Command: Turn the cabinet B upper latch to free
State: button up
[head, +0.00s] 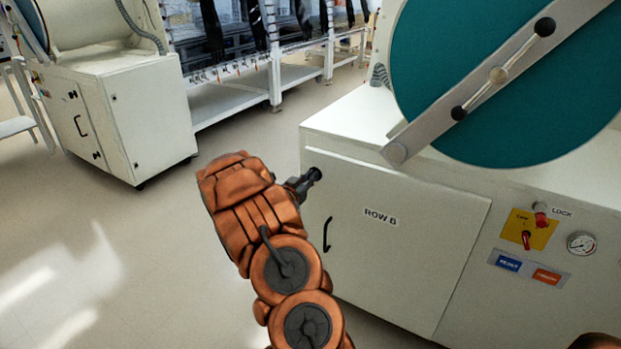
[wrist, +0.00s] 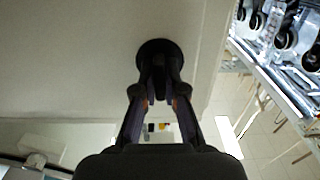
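The cabinet marked ROW B (head: 380,216) stands at the right in the head view, its white door closed. The upper latch shows in the wrist view as a dark round base (wrist: 157,46) with a narrow dark grip standing out from it. My gripper (wrist: 161,78) has its two fingers drawn in on either side of that grip, apparently closed on it. In the head view my gripper (head: 302,184) is at the door's upper left corner, and the latch is hard to separate from the dark fingers. The latch's exact angle is unclear.
A black door handle (head: 327,234) sits lower on the same door. A teal round window with a bar (head: 497,75) is above. A control panel (head: 530,228) with a gauge (head: 581,244) is at the right. Another white cabinet (head: 120,115) stands at the left. Open floor lies between.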

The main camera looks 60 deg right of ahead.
jog(key=shift+r+n+p, duration=0.15)
jog(key=shift+n+p, duration=0.15)
jog(key=shift+p, duration=0.25)
grip_shut()
jog(key=shift+p, duration=0.4)
jog(key=n+p, duration=0.2)
jog(key=p, duration=0.1)
jog(key=shift+r+p, duration=0.15)
jog(key=shift+p, duration=0.15)
jog(key=n+p, duration=0.6)
jog(key=p, duration=0.1)
jog(key=shift+w+n+p, duration=0.15)
jog(key=shift+n+p, duration=0.25)
jog(key=n+p, duration=0.2)
jog(key=n, duration=0.1)
jog(key=n+p, duration=0.1)
jog(key=p, duration=0.1)
jog(key=shift+f, duration=0.25)
jog(key=shift+f+n+p, duration=0.15)
jog(key=shift+n+p, duration=1.05)
jog(key=shift+n, duration=1)
jog(key=shift+f, duration=0.1)
